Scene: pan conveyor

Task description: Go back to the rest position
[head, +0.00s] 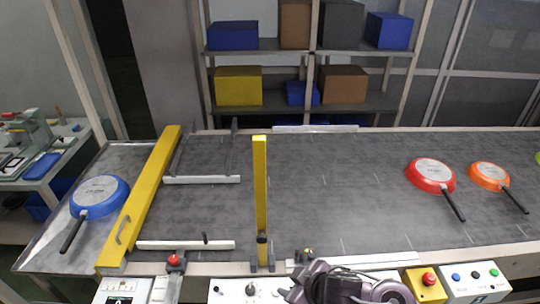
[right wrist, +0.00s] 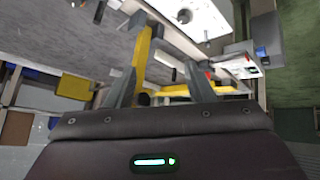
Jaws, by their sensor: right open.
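My right gripper (head: 345,286) shows at the bottom edge of the head view, in front of the conveyor and over the control panels. In the right wrist view its two grey fingers (right wrist: 160,62) stand apart with nothing held between them. My left gripper is in neither view.
A yellow gate bar (head: 142,200) separates the metal tray (head: 45,245) from the belt. A yellow post (head: 260,187) stands at mid-belt. White rails (head: 186,245) lie left of it. Control panels with buttons (head: 474,281) line the front. The belt's middle is clear of pans.

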